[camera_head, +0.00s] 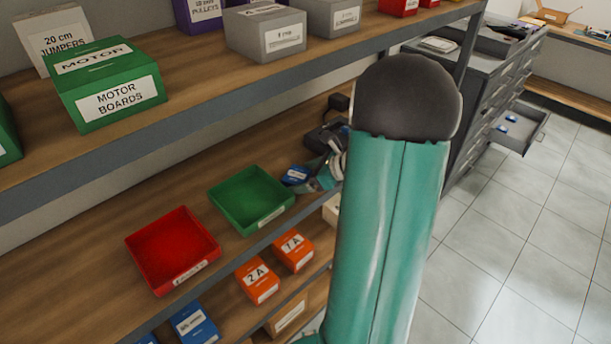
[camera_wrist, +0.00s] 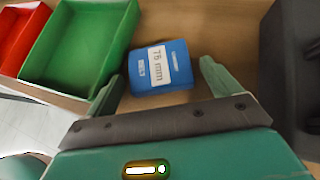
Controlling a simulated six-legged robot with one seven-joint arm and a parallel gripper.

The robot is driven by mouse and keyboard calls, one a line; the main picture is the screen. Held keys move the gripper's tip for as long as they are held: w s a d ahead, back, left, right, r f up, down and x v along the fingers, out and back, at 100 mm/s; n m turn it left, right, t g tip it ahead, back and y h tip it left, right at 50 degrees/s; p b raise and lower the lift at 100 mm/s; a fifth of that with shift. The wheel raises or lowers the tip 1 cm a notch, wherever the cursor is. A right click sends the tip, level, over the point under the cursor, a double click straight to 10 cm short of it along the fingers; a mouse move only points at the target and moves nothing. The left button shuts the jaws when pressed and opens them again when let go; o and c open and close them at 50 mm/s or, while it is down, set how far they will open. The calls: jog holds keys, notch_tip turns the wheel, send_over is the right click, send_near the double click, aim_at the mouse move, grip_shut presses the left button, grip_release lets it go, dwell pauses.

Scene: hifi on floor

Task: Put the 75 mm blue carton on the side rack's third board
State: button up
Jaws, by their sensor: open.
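The blue carton (camera_wrist: 148,86) bears a white label reading 75 mm. In the wrist view it sits on a wooden board (camera_wrist: 225,28), between and slightly beyond my fingertips. My gripper (camera_wrist: 160,82) is open, with a green finger at either side of the carton and no clear contact. In the head view the carton (camera_head: 295,175) is a small blue shape right of the green tray, partly hidden by my gripper (camera_head: 322,178). The rack (camera_head: 190,215) shows stacked wooden boards with grey edges; my arm covers part of it.
A green tray (camera_head: 252,199) and a red tray (camera_head: 172,250) stand left of the carton. Dark objects (camera_head: 325,135) sit behind it on the same board. Orange boxes (camera_head: 257,281) (camera_head: 293,251) and a blue box (camera_head: 194,325) are lower. The board above holds a green motor-boards box (camera_head: 106,86).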

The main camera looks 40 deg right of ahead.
jog(key=shift+r, duration=0.25)
jog(key=v, duration=1.2)
jog(key=w+a+r+n+g, duration=0.1)
jog(key=a+r+n+g, duration=0.1)
jog(key=a+n, duration=0.55)
jog(key=w+a+r+n+g, duration=0.1)
jog(key=a+r+n+g, duration=0.2)
jog(key=a, duration=0.8)
jog(key=s+a+r+n+h, duration=0.2)
jog(key=s+a+n, duration=0.2)
jog(key=a+n, duration=0.3)
jog(key=s+a+r+n+h, duration=0.1)
jog(key=s+a+n, duration=0.3)
jog(key=a+n, duration=0.4)
jog(key=n+h, duration=0.1)
jog(key=n, duration=0.4)
jog(key=shift+r+n+t, duration=0.3)
jog(key=shift+r+n, duration=0.05)
jog(key=shift+r, duration=0.05)
jog(key=shift+s, duration=0.15)
